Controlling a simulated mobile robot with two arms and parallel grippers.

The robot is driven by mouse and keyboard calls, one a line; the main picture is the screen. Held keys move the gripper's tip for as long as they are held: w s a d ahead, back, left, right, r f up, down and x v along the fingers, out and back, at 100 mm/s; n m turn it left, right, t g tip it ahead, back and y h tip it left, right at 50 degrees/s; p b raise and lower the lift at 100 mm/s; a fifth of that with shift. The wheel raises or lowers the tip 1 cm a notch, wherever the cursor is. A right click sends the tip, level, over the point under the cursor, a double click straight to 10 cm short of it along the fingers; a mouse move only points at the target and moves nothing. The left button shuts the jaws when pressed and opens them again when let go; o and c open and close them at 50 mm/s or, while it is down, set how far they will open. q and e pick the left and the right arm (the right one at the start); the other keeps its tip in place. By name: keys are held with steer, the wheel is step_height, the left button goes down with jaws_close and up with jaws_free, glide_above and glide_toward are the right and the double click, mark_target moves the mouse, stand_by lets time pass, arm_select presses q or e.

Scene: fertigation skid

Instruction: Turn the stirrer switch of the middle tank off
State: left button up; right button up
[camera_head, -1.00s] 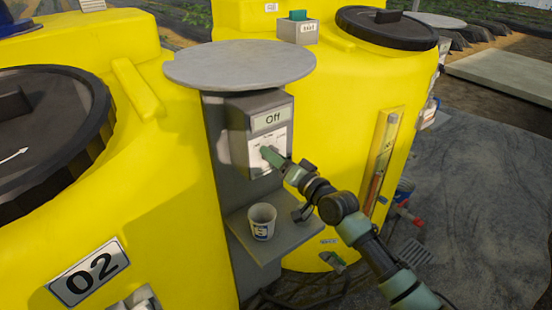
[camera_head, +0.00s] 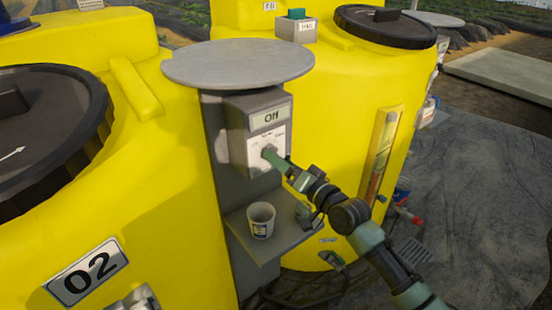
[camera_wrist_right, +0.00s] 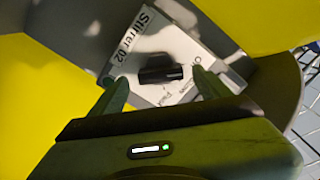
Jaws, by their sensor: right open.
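The grey switch box (camera_head: 243,165) stands on a dark post between two yellow tanks. Its small display (camera_head: 269,118) reads "Off". In the right wrist view its white plate (camera_wrist_right: 140,50) reads "Stirrer 02", with a black knob (camera_wrist_right: 160,74) in the middle. The tank on the left (camera_head: 160,200) carries a label "02" (camera_head: 87,271). My right gripper (camera_head: 268,151) is at the box's front plate. In the wrist view the right gripper (camera_wrist_right: 160,80) is open, with one finger on each side of the knob; I cannot tell whether they touch it. My left gripper is not in view.
A round grey plate (camera_head: 238,62) overhangs the box. A white cup (camera_head: 261,220) stands on the small shelf (camera_head: 280,235) below, close under my right arm. A sight gauge (camera_head: 382,155) is on the right tank (camera_head: 330,100). Paved ground at right is mostly clear.

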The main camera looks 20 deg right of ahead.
steer(key=v, duration=0.4)
steer(key=shift+s, duration=0.15)
